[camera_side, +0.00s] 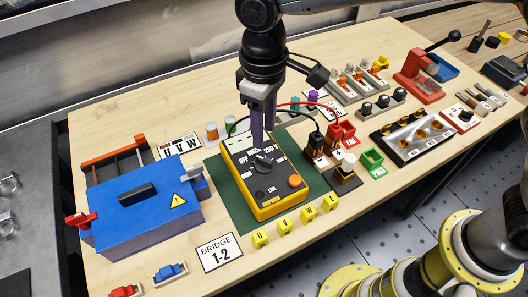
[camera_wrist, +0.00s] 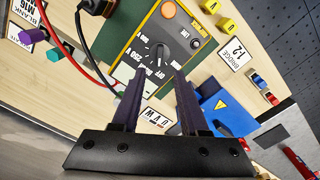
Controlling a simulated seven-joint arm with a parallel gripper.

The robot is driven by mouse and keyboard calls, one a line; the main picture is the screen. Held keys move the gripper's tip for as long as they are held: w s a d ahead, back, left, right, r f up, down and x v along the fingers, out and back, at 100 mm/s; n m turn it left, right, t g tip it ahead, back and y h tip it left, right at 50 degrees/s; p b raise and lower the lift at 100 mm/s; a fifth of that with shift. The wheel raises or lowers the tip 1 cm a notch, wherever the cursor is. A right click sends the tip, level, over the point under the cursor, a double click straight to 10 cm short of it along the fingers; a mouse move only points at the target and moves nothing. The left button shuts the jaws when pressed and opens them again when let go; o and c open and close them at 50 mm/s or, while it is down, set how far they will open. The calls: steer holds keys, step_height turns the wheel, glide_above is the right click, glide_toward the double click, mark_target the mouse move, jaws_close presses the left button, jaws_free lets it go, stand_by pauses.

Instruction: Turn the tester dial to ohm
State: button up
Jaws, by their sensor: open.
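The tester (camera_side: 262,185) is a yellow box with a dark face, lying on a green mat (camera_side: 228,192). Its black dial (camera_side: 262,161) has a raised grip bar, and white labels ring it; I cannot read surely which label it points at. An orange button (camera_side: 295,181) sits on the same face. In the wrist view my gripper (camera_wrist: 158,73) is open and empty, and the dial (camera_wrist: 159,54) shows just beyond and between the fingertips. I see no clear contact. The fingers partly hide the labels at the tester's far edge.
A blue box (camera_side: 148,212) with a black handle stands left of the tester. Black and red lead holders (camera_side: 325,148) stand close on the right, with cables arching behind my gripper. Yellow lettered blocks (camera_side: 285,228) and a BRIDGE 1-2 card (camera_side: 219,253) lie in front.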

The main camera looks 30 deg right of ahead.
mark_target(264, 159)
step_height(264, 159, down, 8)
steer(key=shift+f, duration=0.15)
stand_by(0.3)
jaws_close()
